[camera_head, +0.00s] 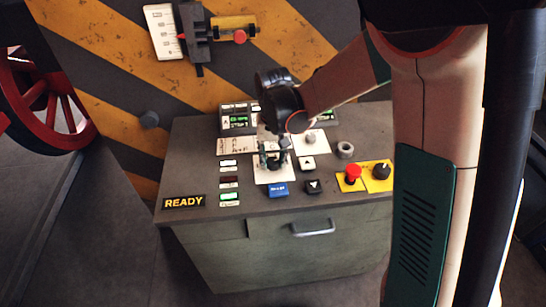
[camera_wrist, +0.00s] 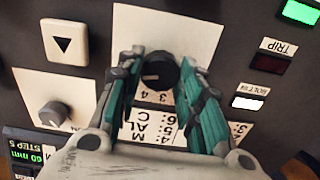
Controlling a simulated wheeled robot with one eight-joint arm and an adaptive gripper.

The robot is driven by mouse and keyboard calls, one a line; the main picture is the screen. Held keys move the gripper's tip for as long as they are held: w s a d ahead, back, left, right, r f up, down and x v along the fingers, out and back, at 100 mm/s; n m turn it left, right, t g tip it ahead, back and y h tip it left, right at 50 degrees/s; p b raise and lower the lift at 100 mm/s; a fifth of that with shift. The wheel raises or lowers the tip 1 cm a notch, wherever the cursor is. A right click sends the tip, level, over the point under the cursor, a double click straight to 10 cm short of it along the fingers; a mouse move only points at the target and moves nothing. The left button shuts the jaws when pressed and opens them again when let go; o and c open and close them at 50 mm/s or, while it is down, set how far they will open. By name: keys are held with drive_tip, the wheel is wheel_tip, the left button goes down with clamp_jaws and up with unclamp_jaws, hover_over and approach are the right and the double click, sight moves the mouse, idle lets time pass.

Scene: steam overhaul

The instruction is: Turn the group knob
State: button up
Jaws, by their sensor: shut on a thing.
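The group knob (camera_wrist: 157,72) is a dark round knob with a pale pointer line, on a white plate (camera_wrist: 195,30) in the wrist view. Printed numbers and letters lie beside it. My gripper (camera_wrist: 160,85) has its two green-padded fingers on either side of the knob, shut on it. In the head view my gripper (camera_head: 272,158) points down onto the white plate (camera_head: 268,177) on the console top and hides the knob there.
The grey console (camera_head: 190,150) carries a second knob (camera_head: 309,138), two arrow buttons, a blue button (camera_head: 278,189), a red button (camera_head: 353,172) and a black knob (camera_head: 381,171) on yellow plates. A READY sign (camera_head: 184,202) is lit at left. A red wheel (camera_head: 50,100) stands far left.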

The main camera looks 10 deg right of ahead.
sight(273, 161)
idle(0.4)
drive_tip(key=o, duration=1.1)
drive_tip(key=shift+c, duration=0.2)
drive_tip(key=shift+r, duration=0.1)
wheel_tip(273, 161, up, 12)
